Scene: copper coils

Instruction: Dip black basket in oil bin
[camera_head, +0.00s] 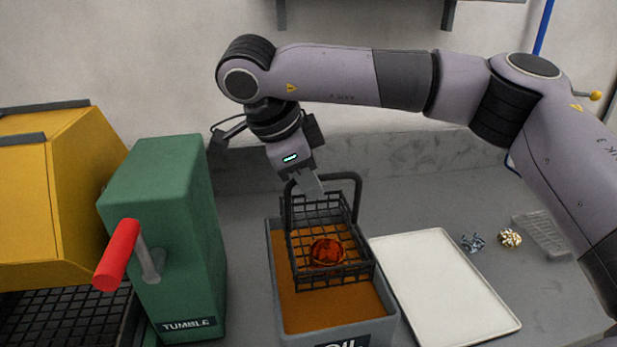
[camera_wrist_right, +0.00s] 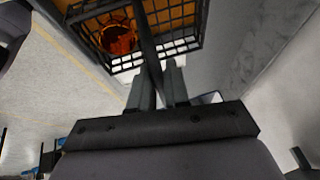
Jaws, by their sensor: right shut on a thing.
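The black wire basket (camera_head: 351,270) has a tall black handle and holds a reddish-orange glowing coil (camera_head: 327,252). The basket is over the grey oil bin (camera_head: 278,268), which is filled with orange-brown oil (camera_head: 318,309) and marked OIL. I cannot tell how deep the basket's bottom sits. My right gripper (camera_head: 318,192) comes from above and is shut on the basket's handle. In the right wrist view the gripper's fingers (camera_wrist_right: 160,82) close around the black handle bar, with the basket (camera_wrist_right: 180,35) and coil (camera_wrist_right: 118,38) beyond. My left gripper is not in view.
A white tray (camera_head: 440,285) lies right of the bin. Beyond it are a bluish coil (camera_head: 472,243), a brass-coloured coil (camera_head: 510,238) and a clear rack (camera_head: 543,235). A green TUMBLE box (camera_head: 170,240) with a red handle (camera_head: 117,255) and a yellow machine (camera_head: 60,200) stand left.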

